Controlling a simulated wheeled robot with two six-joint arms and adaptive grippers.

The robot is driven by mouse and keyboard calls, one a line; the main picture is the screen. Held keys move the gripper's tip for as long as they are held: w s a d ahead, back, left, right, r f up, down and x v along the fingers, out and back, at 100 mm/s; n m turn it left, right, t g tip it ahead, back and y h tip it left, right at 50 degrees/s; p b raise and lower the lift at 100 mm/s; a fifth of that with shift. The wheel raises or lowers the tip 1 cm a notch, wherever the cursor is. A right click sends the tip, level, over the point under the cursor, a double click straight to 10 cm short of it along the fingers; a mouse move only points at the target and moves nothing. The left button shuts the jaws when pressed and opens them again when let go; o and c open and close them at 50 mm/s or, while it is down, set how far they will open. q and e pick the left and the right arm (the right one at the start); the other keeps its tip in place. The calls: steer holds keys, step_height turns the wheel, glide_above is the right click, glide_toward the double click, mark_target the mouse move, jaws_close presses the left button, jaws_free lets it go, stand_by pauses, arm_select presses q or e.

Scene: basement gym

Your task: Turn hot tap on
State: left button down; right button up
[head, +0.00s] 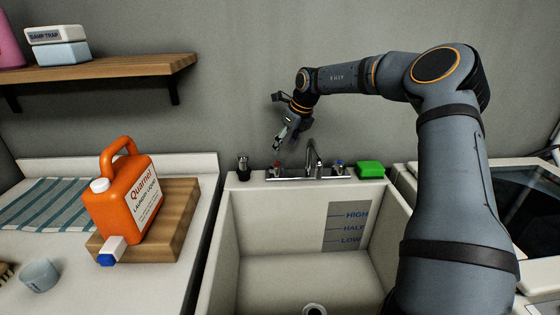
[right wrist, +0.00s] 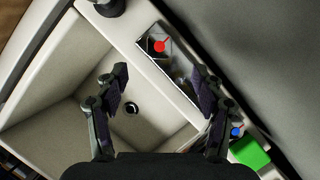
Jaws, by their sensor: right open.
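The hot tap (head: 277,168) has a red mark and stands at the left end of the metal faucet base on the sink's back ledge. In the right wrist view its red-marked top (right wrist: 160,46) lies ahead of the fingertips, between their lines. The cold tap (head: 339,167) has a blue mark and stands at the right end. The curved spout (head: 313,156) rises between them. My right gripper (head: 286,142) is open and empty, above the hot tap and apart from it. In the right wrist view its two fingers (right wrist: 160,77) are spread wide. My left gripper is not in view.
A green sponge (head: 370,170) lies right of the faucet, and a dark bottle (head: 243,168) stands left of it. The sink basin (head: 270,262) below looks empty. An orange detergent jug (head: 125,197) stands on a wooden block at left. A wooden shelf (head: 120,67) hangs above.

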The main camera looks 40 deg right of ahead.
mark_target(277, 164)
steer(key=b+x, duration=0.4)
steer(key=x, duration=0.1)
steer(key=shift+s+f, duration=0.15)
steer(key=shift+s, duration=0.05)
steer(key=x, duration=0.4)
steer(key=shift+w+p, duration=0.25)
steer(key=shift+p, duration=0.1)
steer(key=shift+w+f, duration=0.2)
steer(key=shift+f, duration=0.25)
steer(key=c, duration=1.1)
steer(key=shift+c, duration=0.2)
